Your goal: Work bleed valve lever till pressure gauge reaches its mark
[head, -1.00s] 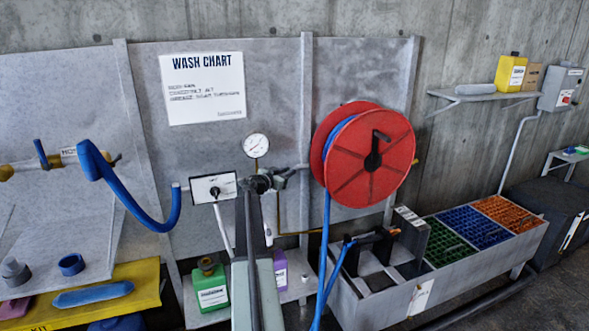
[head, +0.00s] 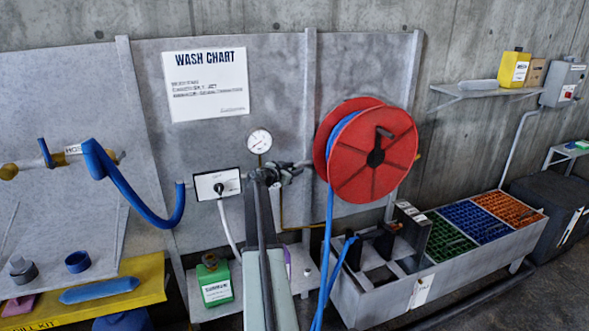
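The round white pressure gauge (head: 259,141) stands on a thin stem on the grey back panel, left of the red reel. Its needle and mark are too small to read. My gripper (head: 276,174) is just below the gauge, at the dark valve fittings on the pipe. My own arm rises from the bottom and covers part of this spot. I cannot make out the bleed valve lever apart from the gripper and fittings, nor whether the fingers are open or touching it.
A white switch box (head: 217,184) with a black knob is close on the left. The red hose reel (head: 372,154) bulges out close on the right, its blue hose hanging down. A green jug (head: 215,281) stands low on the left. A partitioned trough (head: 440,277) extends right.

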